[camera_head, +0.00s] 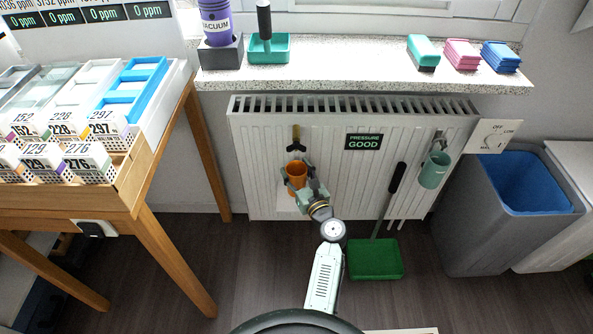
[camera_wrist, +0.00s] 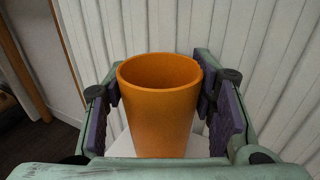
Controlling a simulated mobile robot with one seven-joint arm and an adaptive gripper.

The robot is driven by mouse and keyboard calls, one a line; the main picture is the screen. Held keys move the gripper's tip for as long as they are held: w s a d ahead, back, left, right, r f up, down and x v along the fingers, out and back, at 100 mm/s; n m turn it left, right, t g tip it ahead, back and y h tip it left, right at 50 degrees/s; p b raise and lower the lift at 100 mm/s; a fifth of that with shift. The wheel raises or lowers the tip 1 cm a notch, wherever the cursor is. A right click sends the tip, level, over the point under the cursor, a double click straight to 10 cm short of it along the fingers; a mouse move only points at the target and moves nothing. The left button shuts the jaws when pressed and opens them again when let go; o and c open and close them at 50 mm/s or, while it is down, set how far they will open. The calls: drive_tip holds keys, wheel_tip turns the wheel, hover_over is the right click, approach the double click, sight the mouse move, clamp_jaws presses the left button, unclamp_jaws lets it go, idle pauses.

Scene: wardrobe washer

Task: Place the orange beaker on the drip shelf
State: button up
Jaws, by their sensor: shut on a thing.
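The orange beaker (camera_head: 296,171) is in front of the left part of the radiator, upright with its open mouth up. My gripper (camera_head: 297,185) is shut on it. In the wrist view the beaker (camera_wrist: 160,105) stands between the two dark purple finger pads of my gripper (camera_wrist: 165,115). A white flat surface, which looks like the drip shelf (camera_head: 284,206), shows just below the beaker at the radiator's lower left. Part of it shows in the wrist view (camera_wrist: 120,147). The beaker's bottom is hidden, so I cannot tell whether it touches the shelf.
A hook (camera_head: 296,140) is on the radiator (camera_head: 350,190) above the beaker. A teal cup (camera_head: 434,170) hangs at the right. A green dustpan (camera_head: 375,259) is on the floor. A wooden table (camera_head: 165,250) is at the left, a grey bin (camera_head: 475,220) at the right.

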drive_tip(key=shift+f, duration=0.35)
idle(0.4)
drive_tip(key=o, duration=1.2)
drive_tip(key=o, duration=0.3)
drive_tip(key=shift+r, duration=0.25)
wheel_tip(320, 180, up, 10)
drive_tip(key=p, duration=1)
drive_tip(key=shift+f, duration=0.15)
